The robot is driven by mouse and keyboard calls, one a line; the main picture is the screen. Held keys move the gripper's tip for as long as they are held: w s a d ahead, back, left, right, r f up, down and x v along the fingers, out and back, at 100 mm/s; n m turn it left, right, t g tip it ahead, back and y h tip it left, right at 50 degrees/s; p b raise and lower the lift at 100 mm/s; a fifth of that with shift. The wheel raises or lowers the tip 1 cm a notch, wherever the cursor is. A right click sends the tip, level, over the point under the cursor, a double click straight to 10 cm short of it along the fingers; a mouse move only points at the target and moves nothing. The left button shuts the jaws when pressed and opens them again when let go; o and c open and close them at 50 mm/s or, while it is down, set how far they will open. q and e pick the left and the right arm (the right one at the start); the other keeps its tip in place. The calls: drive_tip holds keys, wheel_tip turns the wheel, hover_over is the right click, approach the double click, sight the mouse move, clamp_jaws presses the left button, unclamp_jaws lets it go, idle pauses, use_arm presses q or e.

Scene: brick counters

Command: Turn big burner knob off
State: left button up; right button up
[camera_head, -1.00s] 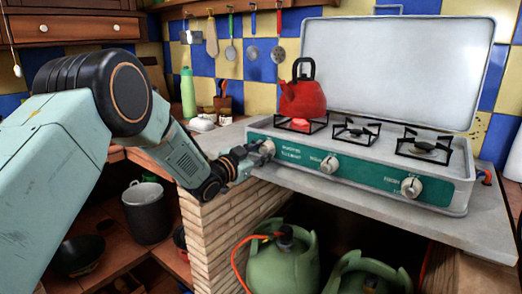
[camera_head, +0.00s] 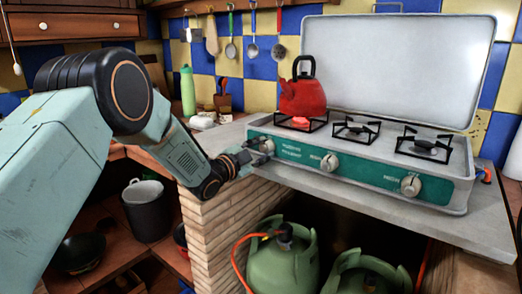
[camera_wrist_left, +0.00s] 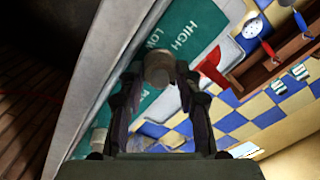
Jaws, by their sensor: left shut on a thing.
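The stove (camera_head: 375,177) has a green front panel with three pale knobs. The leftmost knob (camera_head: 266,146) sits at the panel's left end, below the burner under the red kettle (camera_head: 302,97). That burner glows red (camera_head: 300,122). My left gripper (camera_head: 257,152) is at this knob, shut on it from the front left. In the left wrist view the knob (camera_wrist_left: 158,68) shows between the fingertips (camera_wrist_left: 158,80), beside the words HIGH and LOW. The fingers partly hide the knob. The middle knob (camera_head: 329,162) and right knob (camera_head: 410,186) are untouched. My right gripper is out of view.
The stove's raised lid (camera_head: 400,70) stands behind the burners. A green bottle (camera_head: 187,92) stands on the counter at the left. Below the counter are green gas bottles (camera_head: 284,262) with an orange hose, and a brick pillar (camera_head: 225,220). A grey pot (camera_head: 147,210) is on a lower shelf.

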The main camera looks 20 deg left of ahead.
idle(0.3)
use_arm(q)
drive_tip(key=o, duration=1.2)
drive_tip(key=shift+c, duration=0.2)
drive_tip(key=v, duration=1.2)
